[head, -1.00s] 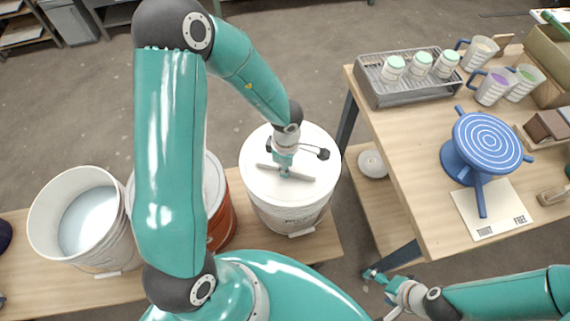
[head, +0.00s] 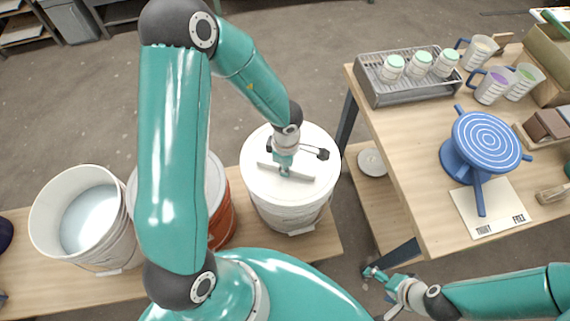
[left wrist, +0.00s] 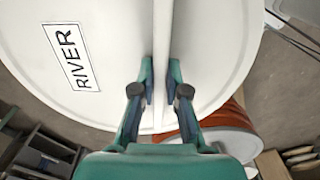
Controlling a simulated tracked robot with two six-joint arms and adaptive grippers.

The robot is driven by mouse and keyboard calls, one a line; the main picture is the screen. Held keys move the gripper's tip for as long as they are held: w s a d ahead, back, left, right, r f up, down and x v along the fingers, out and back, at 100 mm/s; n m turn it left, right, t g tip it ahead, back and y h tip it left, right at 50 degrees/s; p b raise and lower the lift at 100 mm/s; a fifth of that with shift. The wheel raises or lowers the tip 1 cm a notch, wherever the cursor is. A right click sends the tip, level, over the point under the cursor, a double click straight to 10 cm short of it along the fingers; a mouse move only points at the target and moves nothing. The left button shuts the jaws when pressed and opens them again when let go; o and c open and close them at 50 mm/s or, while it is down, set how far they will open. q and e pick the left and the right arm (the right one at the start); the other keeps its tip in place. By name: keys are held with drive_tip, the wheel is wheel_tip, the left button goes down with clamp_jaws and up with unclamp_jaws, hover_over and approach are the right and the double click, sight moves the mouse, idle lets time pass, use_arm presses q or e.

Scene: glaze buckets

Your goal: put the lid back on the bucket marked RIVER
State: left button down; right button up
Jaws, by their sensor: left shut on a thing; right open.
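The white lid marked RIVER (left wrist: 72,58) has a straight bar handle across its top. In the head view the lid (head: 262,190) lies level over the mouth of a white bucket (head: 290,217) on the low bench. I cannot tell whether it is fully seated or just above the rim. My left gripper (head: 284,170) points down at the lid's middle and is shut on the bar handle. The left wrist view shows its fingers (left wrist: 160,95) on either side of the bar. My right gripper (head: 372,278) is open and empty, low beside the workbench.
An open white bucket (head: 45,212) of pale glaze stands at left. An orange bucket (head: 222,228) with a white lid is partly hidden behind my left arm. The workbench (head: 420,190) at right holds a rack of cups (head: 400,94), mugs and a blue banding wheel (head: 486,145).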

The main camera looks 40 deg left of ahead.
use_arm(q)
drive_tip(key=shift+f+p, duration=0.15)
drive_tip(key=shift+p, duration=0.2)
idle(0.5)
drive_tip(key=c, duration=0.6)
unclamp_jaws()
drive_tip(key=shift+c, duration=0.2)
wheel_tip(320, 180, up, 3)
drive_tip(key=p, duration=0.3)
drive_tip(key=shift+f, duration=0.15)
drive_tip(key=shift+r, duration=2.15)
